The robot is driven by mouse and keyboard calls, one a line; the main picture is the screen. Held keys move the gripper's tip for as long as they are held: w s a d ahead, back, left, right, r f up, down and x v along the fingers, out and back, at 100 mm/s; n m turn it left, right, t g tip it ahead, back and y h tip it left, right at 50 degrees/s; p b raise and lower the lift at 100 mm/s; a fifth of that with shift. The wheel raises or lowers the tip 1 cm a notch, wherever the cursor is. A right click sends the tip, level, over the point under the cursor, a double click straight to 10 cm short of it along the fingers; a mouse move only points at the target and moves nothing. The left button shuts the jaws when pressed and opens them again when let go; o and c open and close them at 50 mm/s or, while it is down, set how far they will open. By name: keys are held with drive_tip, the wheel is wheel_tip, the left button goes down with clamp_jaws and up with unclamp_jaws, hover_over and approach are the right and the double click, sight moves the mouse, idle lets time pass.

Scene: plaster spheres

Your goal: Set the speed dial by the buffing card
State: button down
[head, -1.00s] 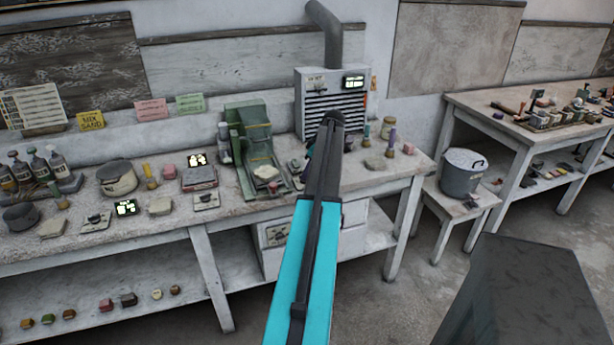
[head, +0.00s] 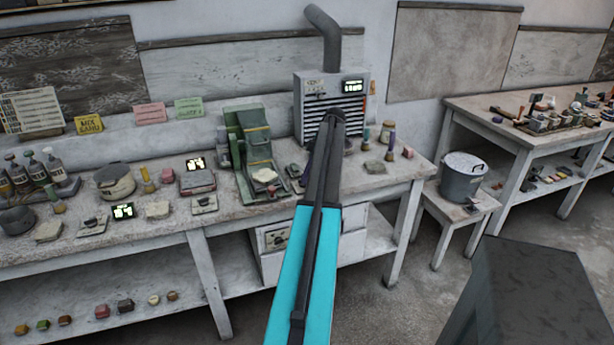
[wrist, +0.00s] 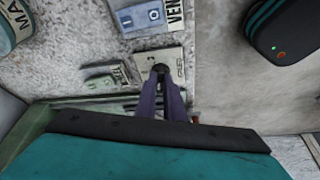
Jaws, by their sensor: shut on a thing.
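My gripper (wrist: 161,72) shows in the wrist view with its two dark fingers close together. It is shut on a small dark knob (wrist: 161,67) on a pale plate (wrist: 147,60) with dark markings. I take this knob for the speed dial, but its marks are too small to read. In the head view my arm hides the gripper and the knob. A yellow card (head: 88,124), a pink card (head: 150,113) and a green card (head: 188,107) are on the wall behind the bench. I cannot tell which is the buffing card.
In the wrist view, a blue switch plate (wrist: 129,18) lies beyond the knob and a dark rounded case (wrist: 285,30) is at right. In the head view, a slatted vent cabinet (head: 312,88) stands behind my arm, and a green machine (head: 247,135) is left of it.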

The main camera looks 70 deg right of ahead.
drive_tip(key=shift+s, duration=0.1)
drive_tip(key=c, duration=1.9)
unclamp_jaws()
drive_tip(key=shift+o, duration=0.2)
drive_tip(key=b+v, duration=0.2)
drive_tip(key=v, duration=1.1)
drive_tip(key=shift+r, duration=0.45)
